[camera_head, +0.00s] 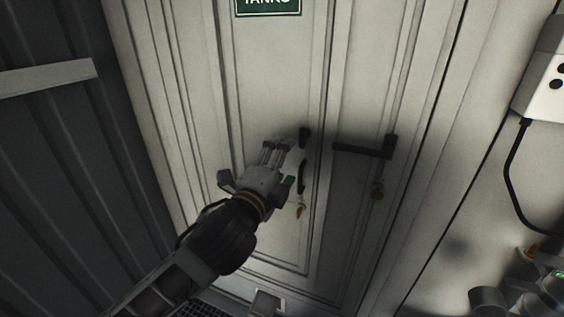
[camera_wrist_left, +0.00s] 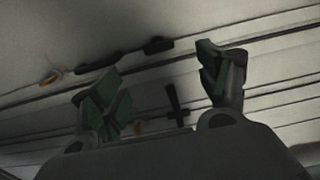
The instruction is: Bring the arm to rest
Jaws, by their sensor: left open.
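My left arm comes in from the lower left in the head view. Its gripper (camera_head: 258,180) is in front of a pale panelled door (camera_head: 262,60), left of a dark pull handle (camera_head: 302,178). In the left wrist view the two fingers of this gripper (camera_wrist_left: 160,92) stand wide apart with nothing between them. The fingers look clear of the door; the exact gap cannot be told.
A green sign (camera_head: 267,4) is at the top. A dark ribbed wall (camera_head: 60,150) is left. A white box (camera_head: 545,85) with a cable is right.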

